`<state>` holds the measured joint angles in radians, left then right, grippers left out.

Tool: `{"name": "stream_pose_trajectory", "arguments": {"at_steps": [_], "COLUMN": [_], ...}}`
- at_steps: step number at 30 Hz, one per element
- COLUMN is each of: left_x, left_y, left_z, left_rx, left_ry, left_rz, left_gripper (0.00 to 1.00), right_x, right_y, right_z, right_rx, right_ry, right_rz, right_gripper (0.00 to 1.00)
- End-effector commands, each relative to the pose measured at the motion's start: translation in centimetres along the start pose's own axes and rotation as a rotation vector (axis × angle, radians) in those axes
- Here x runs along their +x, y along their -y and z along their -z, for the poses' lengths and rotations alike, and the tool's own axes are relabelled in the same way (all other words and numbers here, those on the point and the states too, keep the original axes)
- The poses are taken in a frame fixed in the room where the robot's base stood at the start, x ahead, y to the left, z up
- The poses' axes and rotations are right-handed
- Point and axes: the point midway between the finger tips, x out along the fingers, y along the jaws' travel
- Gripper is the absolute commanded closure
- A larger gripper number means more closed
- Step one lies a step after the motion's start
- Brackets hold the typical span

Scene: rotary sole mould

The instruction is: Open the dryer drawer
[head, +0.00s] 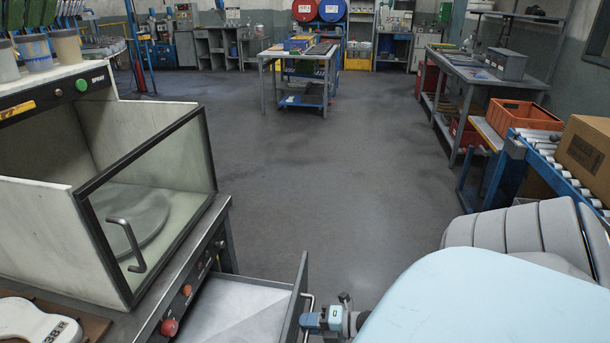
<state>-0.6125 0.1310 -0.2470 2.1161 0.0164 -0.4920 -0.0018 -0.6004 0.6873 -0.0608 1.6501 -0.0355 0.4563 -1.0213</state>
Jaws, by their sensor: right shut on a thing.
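The dryer drawer (240,300) is at the bottom centre-left, below the spray cabinet. It is pulled out, and its pale, empty-looking inside shows from above. Its grey front panel (295,305) faces right. A thin metal handle (309,301) stands on the outer side of that panel. My right gripper (308,320) is at this handle and is shut on it. The lower part of the drawer is cut off by the picture edge. My left gripper is not in view.
The spray cabinet (150,205) has a glass front. A red knob (169,327) sits on the bench edge beside the drawer. A white mould part (38,322) lies at bottom left. A roller conveyor (560,160) stands at right. The middle floor is clear.

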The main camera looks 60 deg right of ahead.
Motion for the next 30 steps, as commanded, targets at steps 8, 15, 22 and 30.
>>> {"name": "stream_pose_trajectory", "arguments": {"at_steps": [8, 15, 22, 30], "left_x": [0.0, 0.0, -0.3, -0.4], "left_y": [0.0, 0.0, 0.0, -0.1], "left_z": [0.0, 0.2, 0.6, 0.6], "left_rx": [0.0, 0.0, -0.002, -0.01], "left_ry": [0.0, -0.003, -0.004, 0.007], "left_rz": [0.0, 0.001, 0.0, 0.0], "left_gripper": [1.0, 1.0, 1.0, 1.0], "right_x": [0.0, 0.0, -2.5, -8.8], "right_y": [0.0, 0.0, 0.0, 0.0], "right_z": [0.0, 0.0, 0.1, 0.1], "right_rx": [0.0, 0.0, 0.002, 0.002], "right_ry": [0.0, 0.0, 0.001, 0.001], "right_rz": [0.0, 0.001, 0.004, 0.005], "right_gripper": [0.61, 0.61, 0.61, 0.61]}}
